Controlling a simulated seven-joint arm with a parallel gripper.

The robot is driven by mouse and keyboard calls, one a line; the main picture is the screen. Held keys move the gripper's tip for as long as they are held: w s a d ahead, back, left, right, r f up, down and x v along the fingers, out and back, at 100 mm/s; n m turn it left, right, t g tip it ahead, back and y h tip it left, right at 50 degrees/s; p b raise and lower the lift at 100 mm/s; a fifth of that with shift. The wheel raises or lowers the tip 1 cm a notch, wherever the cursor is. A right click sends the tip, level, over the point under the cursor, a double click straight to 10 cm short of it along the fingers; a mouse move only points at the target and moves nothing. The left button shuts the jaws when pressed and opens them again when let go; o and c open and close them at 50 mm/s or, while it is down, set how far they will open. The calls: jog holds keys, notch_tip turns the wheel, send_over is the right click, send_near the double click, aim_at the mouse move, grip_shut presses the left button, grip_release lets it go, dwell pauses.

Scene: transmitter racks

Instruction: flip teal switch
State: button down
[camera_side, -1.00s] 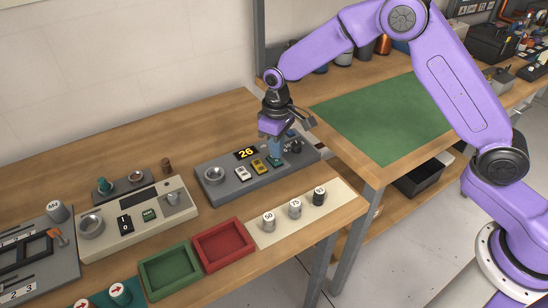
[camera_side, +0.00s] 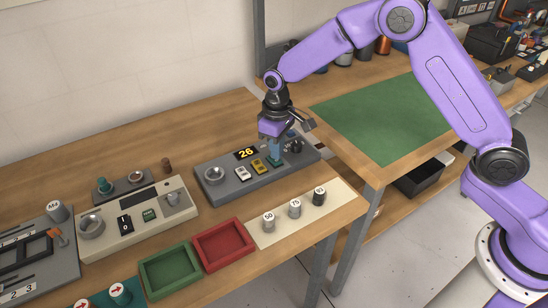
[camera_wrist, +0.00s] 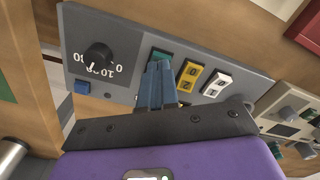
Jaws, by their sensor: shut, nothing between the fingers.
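The teal switch (camera_wrist: 161,56) sits on the dark grey panel (camera_wrist: 130,25), beside the yellow switch (camera_wrist: 190,76). My gripper (camera_wrist: 158,66) is shut and empty, its blue fingers pointing down at the teal switch and covering part of it. In the side view my gripper (camera_side: 274,158) is over the right half of the panel (camera_side: 220,190), with its fingertips at the teal switch (camera_side: 275,162). I cannot tell whether they touch it. Which way the switch is tipped is hidden.
A white switch (camera_wrist: 216,84) lies beyond the yellow one. A black knob (camera_wrist: 98,56) and a blue button (camera_wrist: 82,87) are on the other side. Green (camera_side: 143,275) and red (camera_side: 250,258) trays and several weights stand in front of the panel.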

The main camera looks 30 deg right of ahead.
jog(key=shift+f, duration=0.75)
dwell(0.3)
jog(key=shift+r, duration=3.55)
jog(key=s+d+r+n, duration=0.2)
jog(key=s+d, duration=0.3)
jog(key=s, duration=0.6)
jog(key=s+d+r+n, duration=0.2)
jog(key=s+d, duration=0.3)
jog(key=s, duration=0.7)
jog(key=s+d+r+n, duration=0.2)
jog(key=s+d+r, duration=0.1)
jog(key=s, duration=0.9)
jog(key=shift+s+d+n, duration=0.15)
jog(key=shift+d+n, duration=0.15)
jog(key=shift+d, duration=0.6)
